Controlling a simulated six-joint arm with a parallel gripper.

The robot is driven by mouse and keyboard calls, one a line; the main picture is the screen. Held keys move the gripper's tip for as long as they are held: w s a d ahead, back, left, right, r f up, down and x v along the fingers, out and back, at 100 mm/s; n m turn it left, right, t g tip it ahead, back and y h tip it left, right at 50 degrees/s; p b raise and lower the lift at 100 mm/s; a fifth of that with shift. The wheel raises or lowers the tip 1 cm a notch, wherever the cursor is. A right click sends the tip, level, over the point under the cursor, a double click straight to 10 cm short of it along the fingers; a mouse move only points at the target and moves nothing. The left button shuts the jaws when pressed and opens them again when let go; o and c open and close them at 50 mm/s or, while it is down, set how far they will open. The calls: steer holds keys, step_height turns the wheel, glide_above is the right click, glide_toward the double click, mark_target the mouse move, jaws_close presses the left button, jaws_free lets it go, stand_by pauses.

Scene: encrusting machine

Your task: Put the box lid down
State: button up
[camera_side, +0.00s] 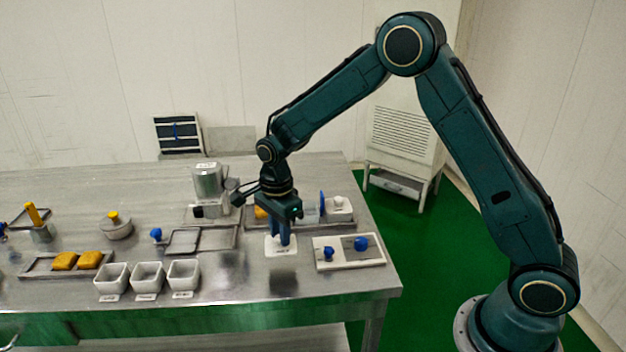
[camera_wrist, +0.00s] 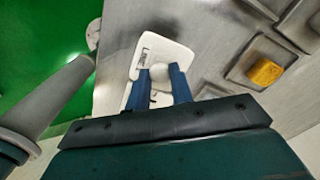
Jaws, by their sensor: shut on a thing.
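The box lid (camera_side: 273,249) is a flat white plate with a small label. In the wrist view the lid (camera_wrist: 180,52) lies under my fingers, with its round pale knob (camera_wrist: 161,73) between them. My gripper (camera_side: 284,240) points down with its blue fingers shut on this knob; it also shows in the wrist view (camera_wrist: 160,72). A dark shadow on the table in front of the lid suggests that it hangs above the surface. The open box is not clearly identifiable in either view.
A white board (camera_side: 340,263) with blue-knobbed pieces (camera_side: 361,243) lies just right of the lid. Three white cups (camera_side: 147,277) stand front left. Behind are a tray with a yellow piece (camera_side: 260,212) and a white knobbed container (camera_side: 339,212). The table front centre is clear.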

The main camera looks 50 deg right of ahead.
mark_target(281, 248)
steer(key=shift+f, duration=0.5)
steer(key=shift+f, duration=2.15)
steer(key=shift+f, duration=0.15)
steer(key=o, duration=0.9)
steer(key=shift+o, duration=0.2)
step_height(281, 248, up, 12)
steer(key=shift+w+f, duration=0.1)
steer(key=shift+f, duration=0.15)
steer(key=shift+r, duration=0.45)
